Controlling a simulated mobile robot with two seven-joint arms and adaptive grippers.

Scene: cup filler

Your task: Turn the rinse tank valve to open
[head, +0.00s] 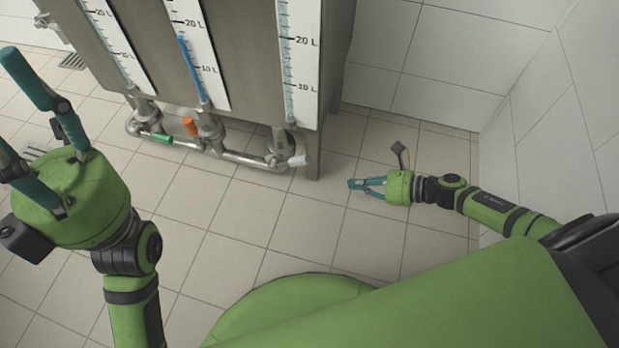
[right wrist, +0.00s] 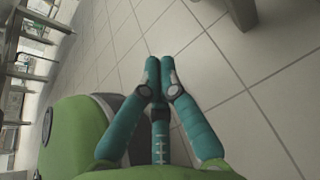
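A steel tank unit (head: 255,60) at the top carries three gauges marked in litres. Below it, valves with a green handle (head: 161,138), an orange handle (head: 190,126) and a white handle (head: 298,160) sit along a pipe. No label shows which one is the rinse tank valve. My right gripper (head: 354,185) is apart from the white handle, to its right and nearer me. Its fingertips (right wrist: 161,63) meet in the right wrist view, with nothing between them. My left gripper (head: 8,108) is at the left edge, its fingers spread and empty; one is partly cut off.
A pale tiled wall (head: 450,60) stands behind and to the right of the tank unit. A tank leg (head: 314,155) stands just right of the white handle. The tiled floor (head: 235,215) in front of the pipe is clear. Floor drains show at the left.

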